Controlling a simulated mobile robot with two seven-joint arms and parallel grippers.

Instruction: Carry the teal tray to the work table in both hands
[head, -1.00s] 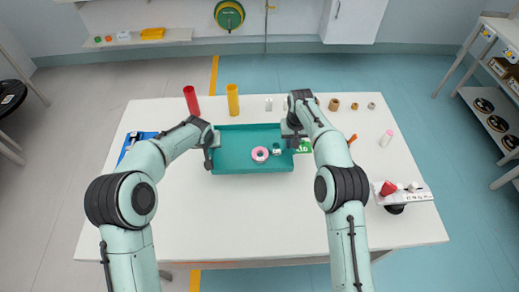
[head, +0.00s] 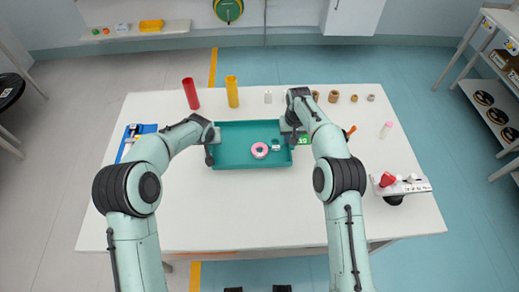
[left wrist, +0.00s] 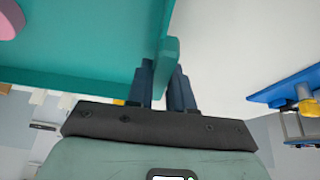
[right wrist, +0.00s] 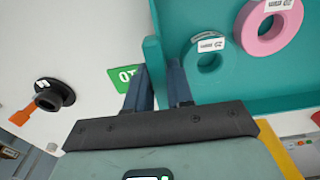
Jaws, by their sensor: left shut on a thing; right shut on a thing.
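The teal tray (head: 235,164) is over the white work table (head: 270,215), toward its back edge. It looks level; I cannot tell whether it touches the tabletop. A pink ring (head: 260,150) and a smaller teal ring (head: 276,144) lie in it; both show in the right wrist view. My left gripper (head: 212,154) is shut on the tray's left side; the left wrist view shows the fingers (left wrist: 164,82) around a teal tab. My right gripper (head: 291,137) is shut on the right side, its fingers (right wrist: 157,85) around the tab there.
A red cylinder (head: 190,93) and a yellow cylinder (head: 232,91) stand behind the tray. A blue holder (head: 135,138) lies at the left. A green label (head: 303,141) is right of the tray. A white rack (head: 402,187) sits at the right edge. The front tabletop is clear.

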